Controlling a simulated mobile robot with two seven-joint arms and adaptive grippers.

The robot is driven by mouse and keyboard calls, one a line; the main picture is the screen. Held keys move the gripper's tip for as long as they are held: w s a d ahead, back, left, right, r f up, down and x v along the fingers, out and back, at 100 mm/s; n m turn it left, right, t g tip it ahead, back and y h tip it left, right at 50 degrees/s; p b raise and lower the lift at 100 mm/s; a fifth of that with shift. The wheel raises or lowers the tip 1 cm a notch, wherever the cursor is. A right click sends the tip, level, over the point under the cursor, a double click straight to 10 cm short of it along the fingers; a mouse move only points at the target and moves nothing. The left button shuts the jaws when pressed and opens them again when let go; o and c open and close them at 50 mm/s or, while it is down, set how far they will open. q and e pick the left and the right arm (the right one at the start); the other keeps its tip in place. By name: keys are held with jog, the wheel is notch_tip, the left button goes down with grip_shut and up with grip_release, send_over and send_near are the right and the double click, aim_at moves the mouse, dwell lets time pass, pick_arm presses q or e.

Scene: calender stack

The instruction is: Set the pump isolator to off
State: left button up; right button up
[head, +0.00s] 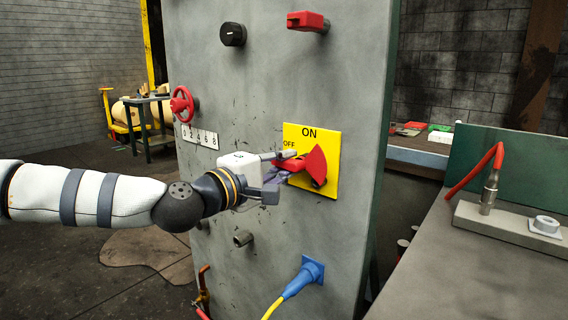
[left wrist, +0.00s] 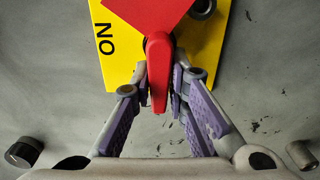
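The pump isolator is a yellow plate (head: 330,182) on the grey panel, marked ON at the top and OFF at the left. Its red handle (head: 316,161) has a wide wedge part, and its narrow grip end points left, just below the OFF mark. My left gripper (head: 284,164) reaches it from the left. In the left wrist view the red handle (left wrist: 158,70) runs down between the two purple-padded fingers (left wrist: 160,85), which close on it from both sides. The ON mark shows there, turned sideways; OFF is not visible. My right gripper is not in view.
The grey panel also bears a black knob (head: 233,34), a red block-shaped handle (head: 308,21), a red handwheel (head: 184,104), a stub (head: 242,238) and a blue plug (head: 303,276) with a yellow cable. A bench (head: 470,268) stands at the right.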

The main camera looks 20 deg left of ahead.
pick_arm(q)
jog(key=o, duration=0.3)
jog(key=shift+d, duration=0.1)
jog(key=v, duration=1.2)
jog(key=shift+r, duration=0.1)
